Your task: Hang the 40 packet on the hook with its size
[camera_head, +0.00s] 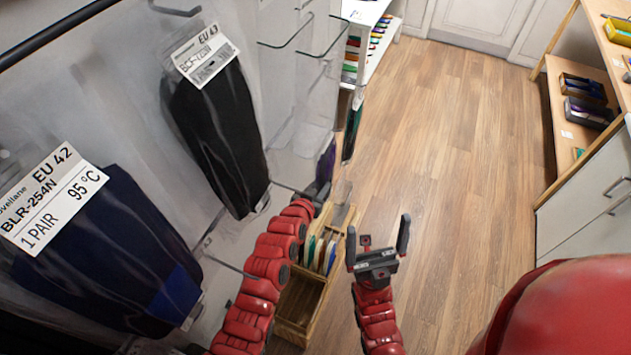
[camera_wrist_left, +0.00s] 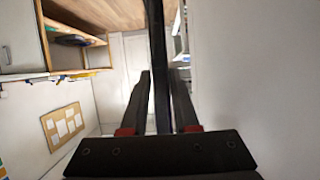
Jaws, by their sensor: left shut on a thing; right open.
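My left gripper (camera_wrist_left: 158,82) is shut on a thin dark packet (camera_wrist_left: 158,45), seen edge-on between its fingers in the left wrist view. No label or size shows on it there. In the head view my left arm reaches up beside the wall rack, and I cannot make out its fingers. My right gripper (camera_head: 378,250) is open and empty above the floor. A black packet marked EU 43 (camera_head: 218,130) and a dark blue packet marked EU 42 (camera_head: 105,255) hang on the left. A metal hook (camera_head: 176,10) shows at the top. I cannot read a 40 label anywhere.
A wooden crate (camera_head: 296,318) with several thin items stands low beside my left arm. A wooden bench (camera_head: 570,150) is at the right. The wood floor (camera_head: 465,160) between is clear.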

